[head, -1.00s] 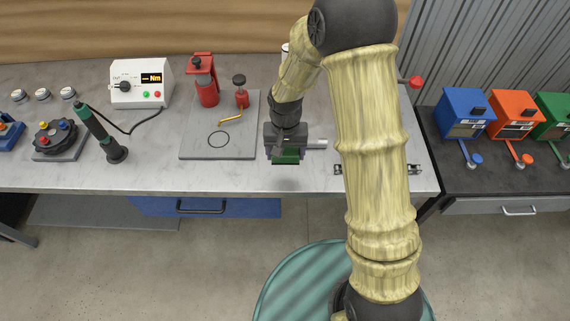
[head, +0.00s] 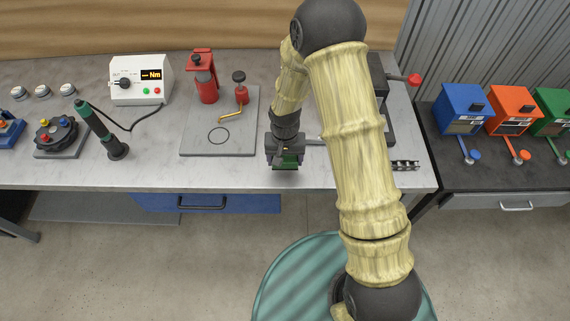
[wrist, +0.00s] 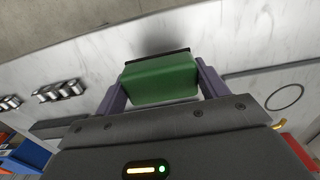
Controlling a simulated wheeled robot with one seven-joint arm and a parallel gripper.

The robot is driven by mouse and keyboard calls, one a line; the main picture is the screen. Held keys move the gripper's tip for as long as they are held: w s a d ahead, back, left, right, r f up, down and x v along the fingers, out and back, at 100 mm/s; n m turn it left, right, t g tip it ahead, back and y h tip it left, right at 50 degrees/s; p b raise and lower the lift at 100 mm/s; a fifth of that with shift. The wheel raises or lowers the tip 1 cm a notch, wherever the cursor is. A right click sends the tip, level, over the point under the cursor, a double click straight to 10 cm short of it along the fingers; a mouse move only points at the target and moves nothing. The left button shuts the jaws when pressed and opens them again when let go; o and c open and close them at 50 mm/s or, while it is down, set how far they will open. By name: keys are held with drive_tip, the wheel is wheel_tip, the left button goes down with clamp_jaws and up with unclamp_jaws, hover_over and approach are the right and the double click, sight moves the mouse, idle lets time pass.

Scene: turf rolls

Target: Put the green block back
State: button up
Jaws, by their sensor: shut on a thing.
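The green block (wrist: 160,82) is between the two fingers of my gripper (wrist: 158,88) in the wrist view, with a dark edge along its far side. My gripper is shut on it. In the head view my gripper (head: 286,160) is over the front part of the grey workbench (head: 230,176), near its front edge. The green block (head: 285,164) shows only partly below the gripper there. A dark shadow lies on the bench beyond the block in the wrist view. I cannot tell the exact gap between block and bench.
My arm hides part of the bench.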

sight(285, 166)
drive_tip(key=shift+f+p, duration=0.6)
drive_tip(key=shift+f, duration=1.5)
drive_tip(key=shift+f, duration=0.15)
drive_tip(key=o, duration=0.9)
drive_tip(key=shift+o, duration=0.2)
wheel_tip(285, 166, up, 12)
drive_tip(key=b, duration=0.3)
drive_tip(key=shift+r, duration=0.2)
